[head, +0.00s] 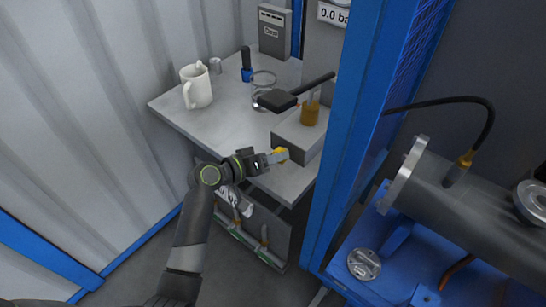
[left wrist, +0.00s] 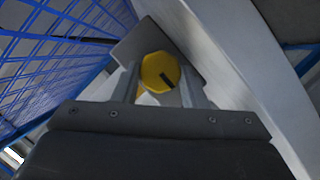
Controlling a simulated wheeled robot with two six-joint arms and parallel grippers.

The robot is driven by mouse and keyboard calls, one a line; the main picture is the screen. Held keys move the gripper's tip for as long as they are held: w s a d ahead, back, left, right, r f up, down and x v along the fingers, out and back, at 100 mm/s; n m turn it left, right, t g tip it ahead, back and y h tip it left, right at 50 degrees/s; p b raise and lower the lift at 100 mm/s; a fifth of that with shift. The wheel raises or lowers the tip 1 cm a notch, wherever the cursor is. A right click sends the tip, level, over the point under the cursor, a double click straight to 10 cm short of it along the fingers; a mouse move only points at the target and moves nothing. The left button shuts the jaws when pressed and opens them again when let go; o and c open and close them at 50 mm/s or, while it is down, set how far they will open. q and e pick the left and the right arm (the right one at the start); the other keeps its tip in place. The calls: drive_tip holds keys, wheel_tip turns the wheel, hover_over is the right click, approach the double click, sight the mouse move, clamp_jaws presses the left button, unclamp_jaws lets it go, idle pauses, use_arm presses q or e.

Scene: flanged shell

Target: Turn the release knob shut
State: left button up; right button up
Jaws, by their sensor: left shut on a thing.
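The release knob (head: 280,152) is yellow and sits on the near face of a grey box (head: 297,133) on the table. In the left wrist view the knob (left wrist: 159,70) is a yellow disc with a dark pointer mark slanting toward the lower right. My left gripper (head: 277,157) reaches it from the left, with its fingers on either side of the knob. It is shut on the knob, which partly hides behind the fingers in the head view. My right gripper is not in view.
A black lever (head: 297,92) and an amber cylinder (head: 311,113) stand above the box. A white mug (head: 196,87) and small items are farther back on the table (head: 180,110). A blue post (head: 345,150) rises close to the right. A flanged grey shell (head: 440,190) lies beyond it.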

use_arm(q)
drive_tip(key=m+y, duration=0.2)
drive_tip(key=m, duration=0.1)
drive_tip(key=shift+s+d+m+t, duration=0.1)
drive_tip(key=shift+d+m+t, duration=0.05)
drive_tip(key=shift+m+t, duration=0.15)
drive_tip(key=o, duration=0.7)
drive_tip(key=shift+r, duration=0.1)
drive_tip(key=v, duration=1.7)
drive_tip(key=shift+s+r, duration=0.15)
drive_tip(key=shift+s, duration=0.1)
